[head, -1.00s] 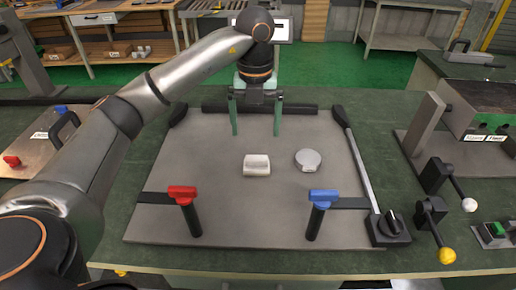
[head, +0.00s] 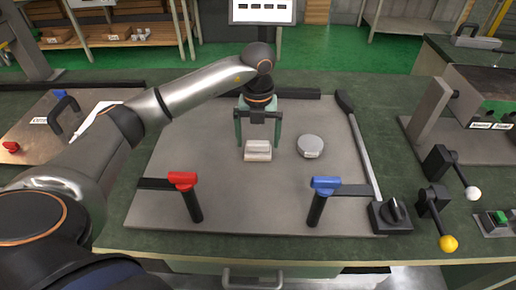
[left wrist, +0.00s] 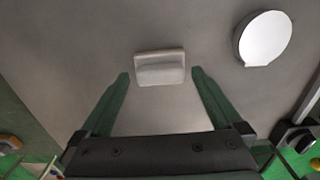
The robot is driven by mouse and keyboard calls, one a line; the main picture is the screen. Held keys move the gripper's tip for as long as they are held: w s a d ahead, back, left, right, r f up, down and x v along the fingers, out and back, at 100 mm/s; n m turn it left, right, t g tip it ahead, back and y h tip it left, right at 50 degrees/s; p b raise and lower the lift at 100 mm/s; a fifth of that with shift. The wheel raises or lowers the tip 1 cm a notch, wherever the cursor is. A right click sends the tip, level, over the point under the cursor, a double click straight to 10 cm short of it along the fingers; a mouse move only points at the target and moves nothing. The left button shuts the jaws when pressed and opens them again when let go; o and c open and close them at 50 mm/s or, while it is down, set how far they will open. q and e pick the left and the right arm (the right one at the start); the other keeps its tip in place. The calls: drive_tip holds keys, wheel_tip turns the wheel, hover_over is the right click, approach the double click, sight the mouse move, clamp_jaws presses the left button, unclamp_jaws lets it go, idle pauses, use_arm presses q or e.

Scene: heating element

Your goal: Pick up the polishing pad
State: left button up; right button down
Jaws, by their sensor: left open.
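A pale block with a rounded top, which I take to be the polishing pad (head: 257,152), lies on the grey plate (head: 225,205) on the bench. My left gripper (head: 259,145) points down over it, open, with one green finger to each side. In the left wrist view the pad (left wrist: 160,69) shows in the gap between the fingertips (left wrist: 161,73), apart from both. I cannot tell how far above the plate the tips are. My right gripper is not in view.
A round pale disc (head: 310,146) lies right of the pad. A red-topped handle (head: 184,181) and a blue-topped handle (head: 326,185) stand at the plate's front. A black knob (head: 392,212) and levers are at the right. The front middle of the plate is clear.

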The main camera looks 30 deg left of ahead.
use_arm(q)
wheel_tip(320, 180, down, 2)
drive_tip(key=shift+f, duration=0.1)
drive_tip(key=c, duration=1.1)
drive_tip(key=shift+r, duration=0.2)
drive_tip(key=shift+c, duration=0.2)
drive_tip(key=shift+r, duration=0.2)
drive_tip(key=r, duration=0.3)
drive_tip(key=shift+s+d+r, duration=0.2)
drive_tip(key=shift+d+r, duration=0.05)
drive_tip(key=shift+d, duration=0.1)
drive_tip(key=s+d+r, duration=0.8)
drive_tip(key=d+r, duration=0.1)
drive_tip(key=d, duration=0.1)
drive_tip(key=shift+s, duration=0.4)
